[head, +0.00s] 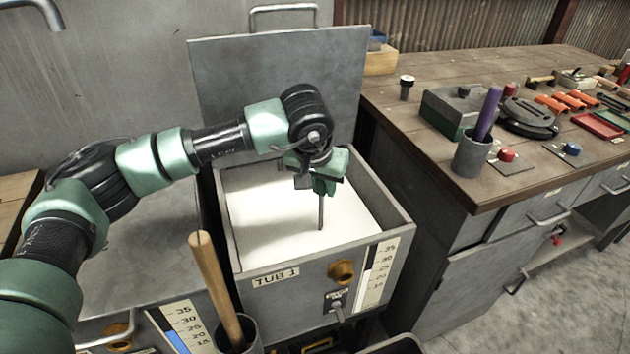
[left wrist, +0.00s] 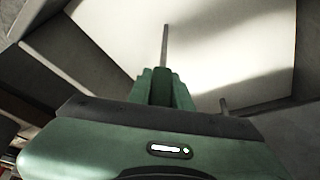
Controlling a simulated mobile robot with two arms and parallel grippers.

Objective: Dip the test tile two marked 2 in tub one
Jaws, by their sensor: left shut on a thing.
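Tub one (head: 305,298) is a grey metal box labelled TUB 1, with its lid (head: 275,85) raised behind it. White liquid (head: 262,215) shows inside; it also fills the upper part of the left wrist view (left wrist: 225,45). My left gripper (head: 324,186) is over the tub opening, pointing down, shut on a thin grey piece (head: 321,213). The piece hangs upright, its lower end at or in the liquid; I cannot tell how deep. It shows as a narrow bar in the left wrist view (left wrist: 164,48). No mark 2 is visible on it. My right gripper is out of view.
A closed grey tub (head: 140,260) stands left. A wooden handle (head: 215,285) rises from a holder near tub one's front-left corner. A workbench (head: 425,150) on the right carries a cup (head: 471,157) with a purple rod, a grey box (head: 452,110) and several tools.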

